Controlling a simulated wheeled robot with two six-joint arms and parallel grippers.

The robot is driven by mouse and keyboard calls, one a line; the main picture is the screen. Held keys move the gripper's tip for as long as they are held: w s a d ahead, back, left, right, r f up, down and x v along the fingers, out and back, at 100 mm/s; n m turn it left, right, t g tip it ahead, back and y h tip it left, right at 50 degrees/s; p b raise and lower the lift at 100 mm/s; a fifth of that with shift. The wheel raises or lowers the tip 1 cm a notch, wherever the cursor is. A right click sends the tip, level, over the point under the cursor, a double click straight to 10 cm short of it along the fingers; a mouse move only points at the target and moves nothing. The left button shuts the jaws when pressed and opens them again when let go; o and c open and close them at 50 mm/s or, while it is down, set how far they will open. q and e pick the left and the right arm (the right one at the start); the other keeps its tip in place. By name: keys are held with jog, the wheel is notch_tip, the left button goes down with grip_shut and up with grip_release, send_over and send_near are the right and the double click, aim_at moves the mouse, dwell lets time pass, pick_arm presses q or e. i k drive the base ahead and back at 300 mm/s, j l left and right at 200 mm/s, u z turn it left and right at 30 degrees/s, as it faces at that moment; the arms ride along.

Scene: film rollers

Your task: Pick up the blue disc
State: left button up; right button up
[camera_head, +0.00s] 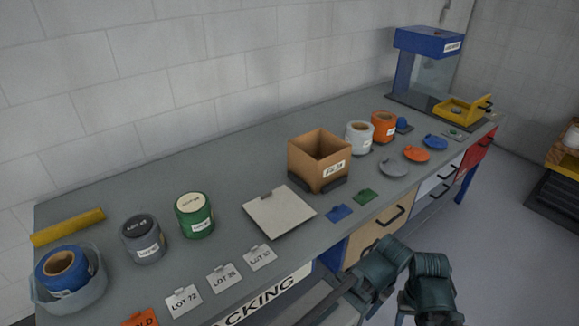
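A flat blue disc (435,143) lies on the grey bench near its right end, with an orange disc (416,154) and a grey disc (393,167) in a row to its left and nearer. Another small blue piece (404,125) shows behind the orange roll (384,126). Dark parts of my arms show at the bottom right, in front of the bench and apart from the discs. No fingertips of either gripper can be made out.
A cardboard box (319,160) and a white roll (360,137) stand left of the discs. A yellow fixture (463,109) and a blue machine (430,42) stand at the far end. Green and grey rolls and a blue roll in a tub are at left. The bench around the blue disc is fairly clear.

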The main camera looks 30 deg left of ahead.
aim_at(434, 141)
jog(key=k+j+u, duration=0.1)
jog(key=u, duration=2.65)
jog(key=z, duration=2.8)
jog(key=i+l+u, duration=0.15)
jog(key=i+l, duration=0.2)
jog(key=i, duration=0.2)
jog(key=i+l+u, duration=0.2)
jog(key=i+l, duration=0.2)
jog(key=i, duration=0.1)
